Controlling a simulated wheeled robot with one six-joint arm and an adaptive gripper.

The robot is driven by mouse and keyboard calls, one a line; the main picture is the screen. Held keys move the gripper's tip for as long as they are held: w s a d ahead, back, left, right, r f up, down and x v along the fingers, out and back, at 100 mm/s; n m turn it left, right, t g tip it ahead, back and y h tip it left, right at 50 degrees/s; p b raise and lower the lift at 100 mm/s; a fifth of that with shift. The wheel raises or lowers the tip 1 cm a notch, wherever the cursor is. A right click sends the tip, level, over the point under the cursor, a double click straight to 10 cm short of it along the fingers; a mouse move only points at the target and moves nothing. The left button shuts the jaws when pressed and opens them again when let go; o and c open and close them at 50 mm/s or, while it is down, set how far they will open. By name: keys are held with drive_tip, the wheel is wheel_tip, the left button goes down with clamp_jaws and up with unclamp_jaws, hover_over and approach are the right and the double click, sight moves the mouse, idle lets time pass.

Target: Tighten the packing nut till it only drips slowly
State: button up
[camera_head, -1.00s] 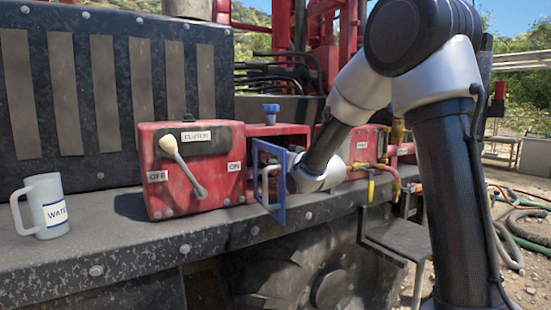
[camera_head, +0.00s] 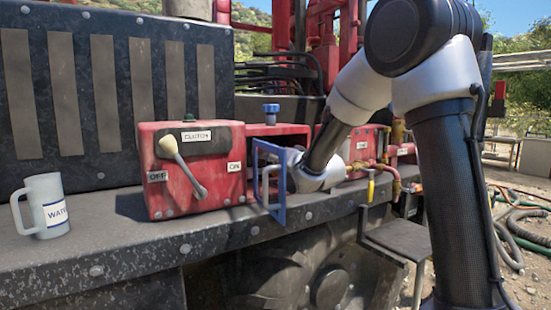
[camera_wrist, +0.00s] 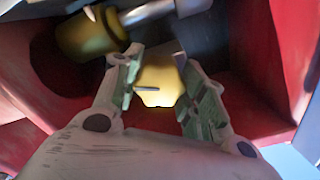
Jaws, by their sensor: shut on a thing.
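In the wrist view my gripper (camera_wrist: 154,72) has its two pale, green-padded fingers closed around a yellow brass piece, which looks like the packing nut (camera_wrist: 158,86). A dark slot or edge shows on its face. A larger brass cylinder (camera_wrist: 92,32) with a grey shaft (camera_wrist: 150,10) lies just beyond, up and left. In the head view my fingers and the nut are hidden behind my wrist and a blue frame (camera_head: 282,190) on the red housing (camera_head: 268,130). No drip or water can be made out in either view.
Red walls (camera_wrist: 275,60) stand close on both sides of my fingers. A red clutch box (camera_head: 215,185) with a lever stands to the left on the deck (camera_head: 120,235), and a white water mug (camera_head: 45,200) farther left. Brass and red pipework (camera_head: 390,170) lies right of my wrist.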

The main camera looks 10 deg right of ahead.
drive_tip(key=o, duration=1)
drive_tip(key=shift+o, duration=0.2)
drive_tip(key=shift+s, duration=0.15)
drive_tip(key=v, duration=1.1)
drive_tip(key=shift+s+d, duration=0.2)
drive_tip(key=shift+s, duration=0.15)
